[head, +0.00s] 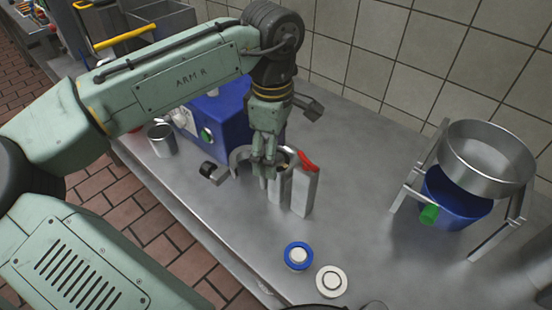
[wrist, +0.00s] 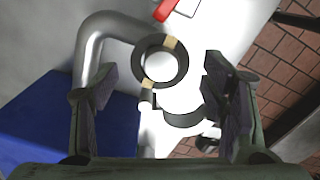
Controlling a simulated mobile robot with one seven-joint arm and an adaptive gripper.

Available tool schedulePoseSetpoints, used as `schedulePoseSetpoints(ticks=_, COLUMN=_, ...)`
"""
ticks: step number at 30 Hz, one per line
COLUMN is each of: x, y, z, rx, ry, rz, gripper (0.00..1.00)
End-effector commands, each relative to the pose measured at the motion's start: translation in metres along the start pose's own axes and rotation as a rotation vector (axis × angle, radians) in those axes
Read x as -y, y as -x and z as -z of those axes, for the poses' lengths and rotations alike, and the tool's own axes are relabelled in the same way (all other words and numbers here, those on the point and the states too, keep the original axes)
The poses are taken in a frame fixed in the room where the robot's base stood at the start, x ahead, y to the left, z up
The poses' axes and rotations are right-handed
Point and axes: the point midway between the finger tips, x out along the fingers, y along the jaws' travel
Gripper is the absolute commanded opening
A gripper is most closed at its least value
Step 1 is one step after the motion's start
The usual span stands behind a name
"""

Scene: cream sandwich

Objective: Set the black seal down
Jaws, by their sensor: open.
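The black seal (wrist: 183,68) is a dark ring with two tan patches in the wrist view. It lies in front of a pale round face, beside a bent grey metal pipe (wrist: 92,50); I cannot tell whether it touches that face. My gripper (wrist: 158,70) is open, with one finger on either side of the ring and a gap to each. In the head view my gripper (head: 265,162) points down at the pipe fittings in front of the blue machine (head: 222,112). The fingers and fittings there mostly hide the seal.
A red-handled part (head: 306,161) stands just right of my gripper. A blue-rimmed round part (head: 290,247) and a white disc (head: 331,271) lie near the front edge. A metal cup (head: 161,141) stands left; a sieve stand (head: 487,157) over a blue bucket (head: 452,200) stands right.

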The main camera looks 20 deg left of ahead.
Motion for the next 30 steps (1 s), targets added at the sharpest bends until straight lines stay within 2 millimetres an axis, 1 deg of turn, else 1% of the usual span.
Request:
schedulePoseSetpoints(ticks=14, x=0.0, y=-0.0033, z=-0.0001, rx=0.0, ry=0.0, rz=0.0, gripper=0.67)
schedulePoseSetpoints(ticks=17, x=0.0, y=-0.0033, z=-0.0001, rx=0.0, ry=0.0, rz=0.0, gripper=0.62)
schedulePoseSetpoints(ticks=30, x=-0.0001, y=-0.0033, z=-0.0001, rx=0.0, ry=0.0, rz=0.0, gripper=0.33)
